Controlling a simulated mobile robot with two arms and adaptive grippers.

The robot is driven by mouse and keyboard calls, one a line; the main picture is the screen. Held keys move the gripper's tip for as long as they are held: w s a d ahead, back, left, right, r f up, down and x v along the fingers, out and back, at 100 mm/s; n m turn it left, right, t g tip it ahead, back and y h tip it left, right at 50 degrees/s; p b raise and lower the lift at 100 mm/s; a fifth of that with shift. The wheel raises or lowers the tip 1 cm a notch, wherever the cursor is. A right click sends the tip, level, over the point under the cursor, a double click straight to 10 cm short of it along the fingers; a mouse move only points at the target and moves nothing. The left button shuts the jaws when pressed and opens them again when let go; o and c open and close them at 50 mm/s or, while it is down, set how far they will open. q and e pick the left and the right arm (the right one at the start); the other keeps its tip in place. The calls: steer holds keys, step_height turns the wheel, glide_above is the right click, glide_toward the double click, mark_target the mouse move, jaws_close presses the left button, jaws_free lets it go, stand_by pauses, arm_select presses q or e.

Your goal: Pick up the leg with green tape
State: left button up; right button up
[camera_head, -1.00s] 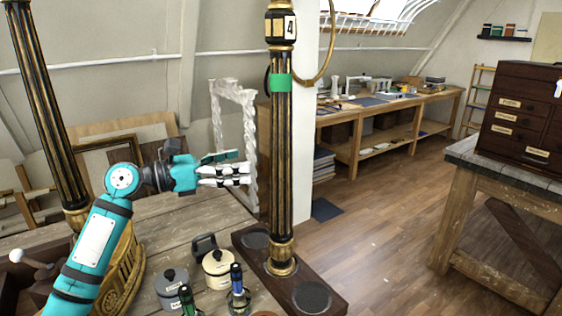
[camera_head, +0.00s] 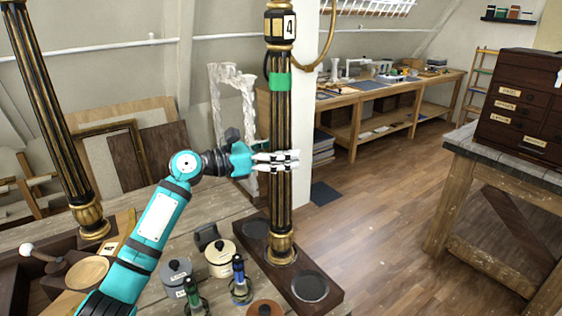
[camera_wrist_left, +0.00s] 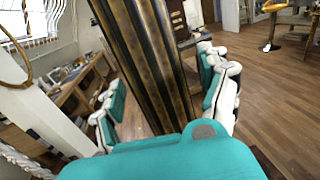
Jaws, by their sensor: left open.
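The leg with green tape (camera_head: 280,130) is a tall, dark fluted column with gilt edges and a tag marked 4 near its top. It stands upright in a dark wooden base (camera_head: 318,289) on the bench. The green tape (camera_head: 280,81) wraps it high up. My left gripper (camera_head: 276,161) is at the leg's middle, below the tape, with its fingers open. In the left wrist view the leg (camera_wrist_left: 150,60) passes between the two open fingers, with gaps visible at both sides. My right gripper is not in view.
Another fluted leg (camera_head: 52,110) stands at the left. Two lidded pots (camera_head: 220,258) and small green- and blue-topped bottles (camera_head: 240,280) stand below my arm. An empty round recess (camera_head: 310,287) is in the base. A drawer cabinet (camera_head: 520,105) stands at the far right.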

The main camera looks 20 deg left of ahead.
mark_target(280, 69)
arm_select(q)
steer(key=shift+a, duration=0.1)
steer(key=shift+c, duration=1.1)
steer(key=c, duration=1.2)
steer(key=shift+r, duration=0.15)
steer(key=shift+r, duration=0.1)
step_height(280, 69, up, 18)
steer(key=shift+f+b, duration=0.1)
steer(key=shift+b, duration=1.15)
